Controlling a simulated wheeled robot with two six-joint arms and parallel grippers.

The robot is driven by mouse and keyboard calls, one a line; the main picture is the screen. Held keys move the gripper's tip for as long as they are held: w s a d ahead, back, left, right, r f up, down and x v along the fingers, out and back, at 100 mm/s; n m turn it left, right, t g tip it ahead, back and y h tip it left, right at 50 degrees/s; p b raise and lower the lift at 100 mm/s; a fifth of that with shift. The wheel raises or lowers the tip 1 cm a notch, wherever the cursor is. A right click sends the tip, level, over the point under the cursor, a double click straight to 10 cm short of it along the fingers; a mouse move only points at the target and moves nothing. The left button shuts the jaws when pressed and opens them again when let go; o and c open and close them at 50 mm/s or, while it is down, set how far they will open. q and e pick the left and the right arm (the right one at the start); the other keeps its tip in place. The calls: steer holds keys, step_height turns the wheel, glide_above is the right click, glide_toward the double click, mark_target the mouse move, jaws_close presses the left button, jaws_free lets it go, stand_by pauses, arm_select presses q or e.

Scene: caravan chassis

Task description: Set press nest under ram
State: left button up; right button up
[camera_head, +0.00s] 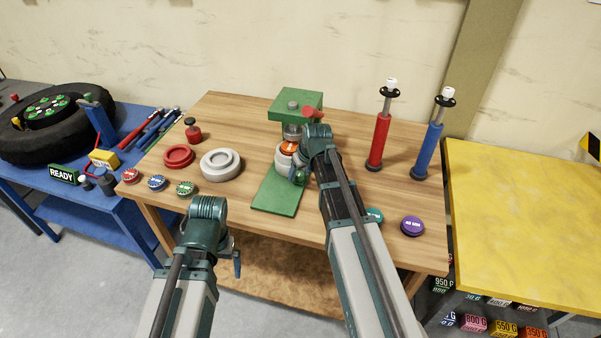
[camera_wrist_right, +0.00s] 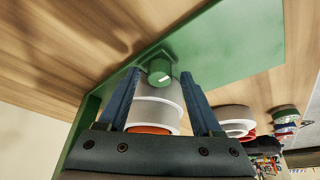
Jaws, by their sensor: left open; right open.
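The green press (camera_head: 295,103) stands at the back of the wooden bench, its base plate (camera_head: 277,193) reaching forward. A pale cylindrical nest (camera_head: 283,168) with an orange piece (camera_head: 288,147) on top stands on the base, below the ram (camera_head: 291,131); exact centring cannot be told. My right gripper (camera_head: 300,176) is open at the press. In the right wrist view its two blue fingers (camera_wrist_right: 165,95) are on either side of the pale nest (camera_wrist_right: 155,112); contact is unclear. A green knob (camera_wrist_right: 160,70) shows by the base. My left gripper (camera_head: 237,262) is open and empty before the bench.
A pale ring (camera_head: 221,164), a red ring (camera_head: 179,156) and several small caps lie left of the press. Red (camera_head: 379,140) and blue (camera_head: 428,150) upright cylinders stand at right. A purple disc (camera_head: 412,226) lies near the front right edge. My right arm crosses the bench.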

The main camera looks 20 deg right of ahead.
steer(key=p+v, duration=1.2)
steer(key=v, duration=0.2)
steer(key=shift+p, duration=0.35)
steer(key=shift+w+f, duration=0.1)
steer(key=shift+w, duration=0.05)
steer(key=shift+c, duration=0.2)
